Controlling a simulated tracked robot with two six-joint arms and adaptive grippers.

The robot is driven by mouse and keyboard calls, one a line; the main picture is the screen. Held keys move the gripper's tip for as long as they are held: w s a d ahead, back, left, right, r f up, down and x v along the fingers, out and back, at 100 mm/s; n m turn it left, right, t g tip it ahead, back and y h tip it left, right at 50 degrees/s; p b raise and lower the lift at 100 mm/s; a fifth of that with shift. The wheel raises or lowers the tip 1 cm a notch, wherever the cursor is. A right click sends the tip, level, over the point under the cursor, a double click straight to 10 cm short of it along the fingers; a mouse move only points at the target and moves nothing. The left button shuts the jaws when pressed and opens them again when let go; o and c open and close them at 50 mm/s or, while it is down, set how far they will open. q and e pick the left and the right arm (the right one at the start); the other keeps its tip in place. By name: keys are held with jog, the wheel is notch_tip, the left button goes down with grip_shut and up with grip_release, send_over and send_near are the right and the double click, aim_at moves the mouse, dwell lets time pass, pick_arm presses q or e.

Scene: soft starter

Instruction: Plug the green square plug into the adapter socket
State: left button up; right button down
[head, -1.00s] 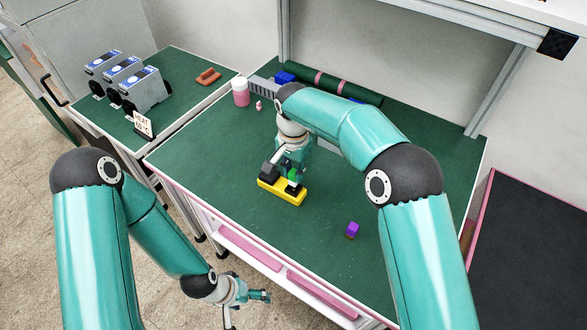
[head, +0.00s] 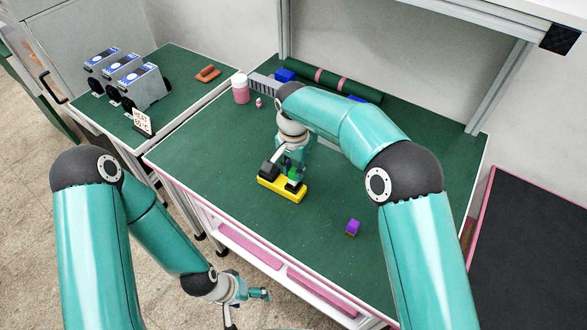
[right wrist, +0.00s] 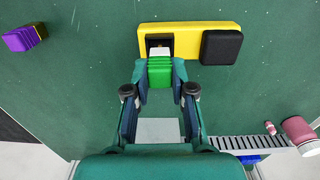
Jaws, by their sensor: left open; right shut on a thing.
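The yellow adapter (head: 287,193) lies on the green bench top, with a black block on one end. In the right wrist view the adapter (right wrist: 218,28) has a dark socket opening (right wrist: 154,42) at its left end. My right gripper (right wrist: 160,80) is shut on the green plug (right wrist: 160,72); the plug's pale end overlaps the lower part of the opening. I cannot tell whether it is inside or just above. In the head view the right gripper (head: 291,173) is over the adapter. My left gripper (head: 246,303) is open and empty, off the bench's front edge.
A purple cube (head: 353,227) lies right of the adapter. A pink jar (head: 241,93), a grey slotted strip (head: 264,86), a blue block (head: 285,75) and a green roll (head: 337,87) stand at the back. Grey units (head: 142,86) are on the left table. The bench around the adapter is clear.

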aim_at(293, 171)
jog(key=shift+f+b, duration=0.9)
jog(key=shift+f, duration=0.45)
dwell(0.5)
jog(key=c, duration=0.9)
grip_release()
notch_tip(293, 171, up, 12)
